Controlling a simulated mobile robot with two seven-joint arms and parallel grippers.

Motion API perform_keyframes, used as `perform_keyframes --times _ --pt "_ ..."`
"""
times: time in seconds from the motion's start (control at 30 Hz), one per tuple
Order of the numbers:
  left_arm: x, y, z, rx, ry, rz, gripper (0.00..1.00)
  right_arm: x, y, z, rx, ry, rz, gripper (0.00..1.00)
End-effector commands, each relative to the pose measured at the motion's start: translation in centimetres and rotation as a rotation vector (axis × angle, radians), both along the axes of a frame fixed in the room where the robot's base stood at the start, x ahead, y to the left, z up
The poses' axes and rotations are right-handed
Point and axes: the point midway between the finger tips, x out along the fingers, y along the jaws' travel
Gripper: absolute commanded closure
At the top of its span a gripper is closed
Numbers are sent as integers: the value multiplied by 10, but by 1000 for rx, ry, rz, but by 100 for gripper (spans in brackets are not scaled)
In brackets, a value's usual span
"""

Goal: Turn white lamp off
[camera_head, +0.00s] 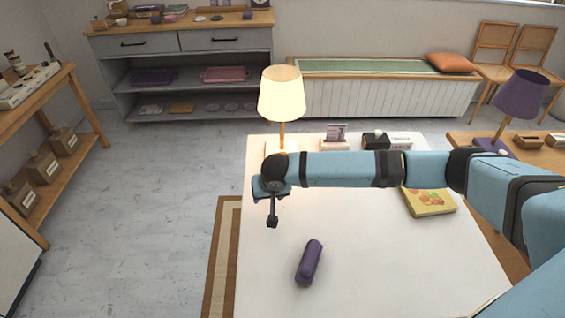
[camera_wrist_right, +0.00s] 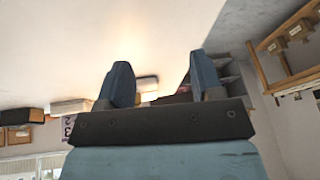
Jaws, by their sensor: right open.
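The white lamp (camera_head: 282,94) stands at the far left part of the white table (camera_head: 390,270). Its shade glows warm yellow, so it is lit. My right gripper (camera_head: 271,192) is over the table, in front of the lamp in the picture. In the right wrist view my right gripper (camera_wrist_right: 160,68) is open, with two blue fingers apart and nothing held. A small brightly lit object shows beyond the fingers there; I cannot tell which part it is. My left gripper is out of view.
A purple case (camera_head: 309,262) lies on the table near its front. A yellow fruit box (camera_head: 429,201) and a black box (camera_head: 376,140) are on the right side and back. A purple lamp (camera_head: 522,95) stands on a wooden table at right.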

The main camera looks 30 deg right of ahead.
Motion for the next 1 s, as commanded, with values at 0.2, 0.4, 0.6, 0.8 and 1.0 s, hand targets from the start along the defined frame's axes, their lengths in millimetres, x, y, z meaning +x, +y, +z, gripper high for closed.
perform_keyframes --times 0.2,0.4,0.6,0.8,1.0 --pt "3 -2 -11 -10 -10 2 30 23 -57 9 -87 15 -180 40" --pt "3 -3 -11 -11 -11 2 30 32 -70 14 -104 19 -222 40" --pt "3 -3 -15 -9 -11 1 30 61 -83 14 -102 18 -221 40" --pt "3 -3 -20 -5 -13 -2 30 101 -102 13 -103 15 -219 40" --pt "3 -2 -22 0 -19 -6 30 136 -119 14 -101 16 -220 40"
